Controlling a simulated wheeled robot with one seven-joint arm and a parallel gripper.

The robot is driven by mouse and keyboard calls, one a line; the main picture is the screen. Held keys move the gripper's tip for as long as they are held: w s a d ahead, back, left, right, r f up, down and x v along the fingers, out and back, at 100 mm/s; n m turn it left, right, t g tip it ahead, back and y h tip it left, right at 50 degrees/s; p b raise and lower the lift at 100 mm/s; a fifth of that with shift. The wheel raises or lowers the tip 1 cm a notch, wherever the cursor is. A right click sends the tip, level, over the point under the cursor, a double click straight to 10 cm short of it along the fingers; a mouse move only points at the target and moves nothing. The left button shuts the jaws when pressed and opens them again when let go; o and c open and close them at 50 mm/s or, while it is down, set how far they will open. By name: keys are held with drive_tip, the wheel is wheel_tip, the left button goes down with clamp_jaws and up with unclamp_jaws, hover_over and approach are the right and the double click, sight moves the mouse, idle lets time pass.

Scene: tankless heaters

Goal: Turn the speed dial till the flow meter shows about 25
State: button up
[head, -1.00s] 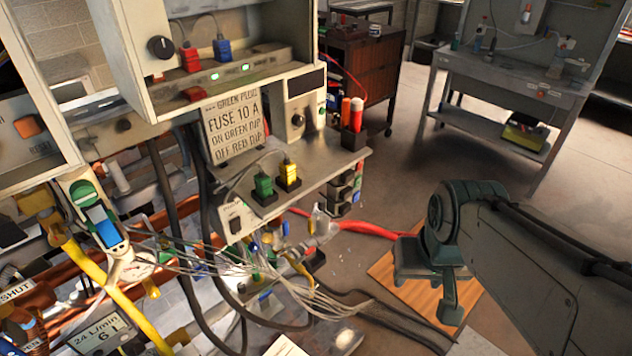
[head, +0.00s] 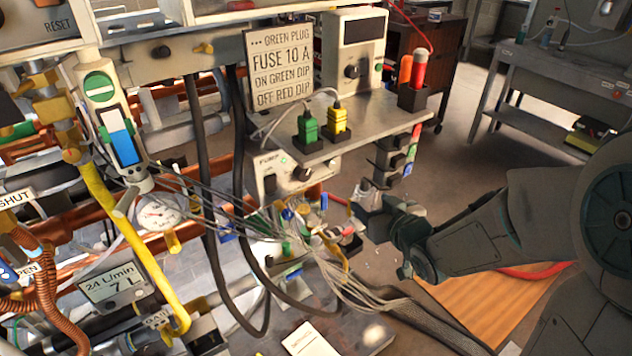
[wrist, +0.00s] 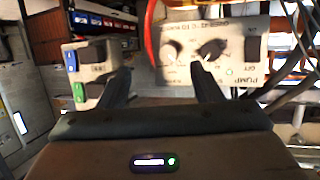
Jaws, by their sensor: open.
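The flow meter display (head: 115,283) at the lower left of the head view reads 24 L/min, with 7 L below. The pump box (head: 268,186) hangs under the grey shelf. A black knob (head: 302,173) on it looks like the speed dial. In the wrist view the pump panel is upside down, with the black knob (wrist: 212,48) beside a pale round part (wrist: 172,50). My gripper (wrist: 163,82) is open and empty between its fingers. Its right fingertip overlaps the knob's lower edge in that view; contact cannot be told. In the head view my gripper (head: 368,198) is right of the box.
Loose grey cables (head: 345,285) hang below the pump box and near my arm. Green and yellow plugs (head: 308,127) stand on the shelf above. A yellow pipe (head: 125,225) and copper pipes fill the left. The floor right of the shelf is open.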

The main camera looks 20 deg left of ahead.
drive_tip(key=s+a+f+n+y+b, duration=0.1)
drive_tip(key=s+a+f+y+b, duration=0.1)
drive_tip(key=a+y, duration=0.25)
drive_tip(key=y+b, duration=0.1)
approach(306, 175)
drive_tip(key=x, duration=0.8)
drive_tip(key=shift+w+a, duration=0.25)
drive_tip(key=shift+a, duration=0.05)
